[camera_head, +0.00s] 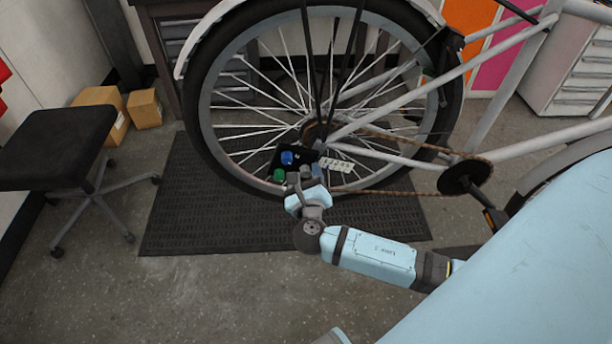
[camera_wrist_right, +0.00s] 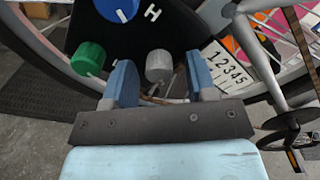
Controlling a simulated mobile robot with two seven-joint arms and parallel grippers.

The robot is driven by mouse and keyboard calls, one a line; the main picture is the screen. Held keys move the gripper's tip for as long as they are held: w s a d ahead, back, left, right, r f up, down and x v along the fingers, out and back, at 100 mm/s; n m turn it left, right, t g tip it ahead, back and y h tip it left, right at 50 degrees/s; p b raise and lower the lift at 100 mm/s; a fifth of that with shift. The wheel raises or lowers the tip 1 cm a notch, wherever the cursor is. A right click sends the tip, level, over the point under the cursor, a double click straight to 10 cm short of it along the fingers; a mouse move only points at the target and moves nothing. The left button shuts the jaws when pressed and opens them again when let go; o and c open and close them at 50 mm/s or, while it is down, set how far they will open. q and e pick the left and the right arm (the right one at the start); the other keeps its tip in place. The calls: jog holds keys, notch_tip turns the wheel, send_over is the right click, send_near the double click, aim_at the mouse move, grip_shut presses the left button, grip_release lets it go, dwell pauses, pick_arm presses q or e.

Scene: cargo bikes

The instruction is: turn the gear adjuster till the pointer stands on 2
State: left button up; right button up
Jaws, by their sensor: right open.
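A black panel (camera_wrist_right: 140,40) beside the rear wheel hub carries a blue knob (camera_wrist_right: 117,8), a green knob (camera_wrist_right: 88,58) and a grey knob (camera_wrist_right: 159,65). A white scale plate (camera_wrist_right: 226,68) with the digits 1 to 5 is to the right of the grey knob; it also shows in the head view (camera_head: 337,165). I cannot make out a pointer on it. My right gripper (camera_wrist_right: 160,78) is open, with the grey knob in the gap between its two blue fingers as seen from the wrist; contact is not visible. My left gripper is not in view.
The bike's rear wheel (camera_head: 225,110) stands behind the panel, and the chain (camera_head: 395,193) runs to the right. A black mat (camera_head: 190,220) lies below. A black stool (camera_head: 55,135) and cardboard boxes (camera_head: 145,108) are at left. The floor in front is clear.

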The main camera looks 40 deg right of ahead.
jog(key=c, duration=0.9)
jog(key=shift+c, duration=0.2)
jog(key=shift+m+p, duration=0.5)
jog(key=shift+m, duration=0.6)
jog(key=m, duration=0.2)
jog(key=shift+a+m, duration=0.1)
jog(key=shift+m, duration=0.2)
jog(key=m, duration=0.4)
jog(key=shift+f, duration=0.15)
jog(key=shift+m+b, duration=0.5)
jog(key=shift+m, duration=0.9)
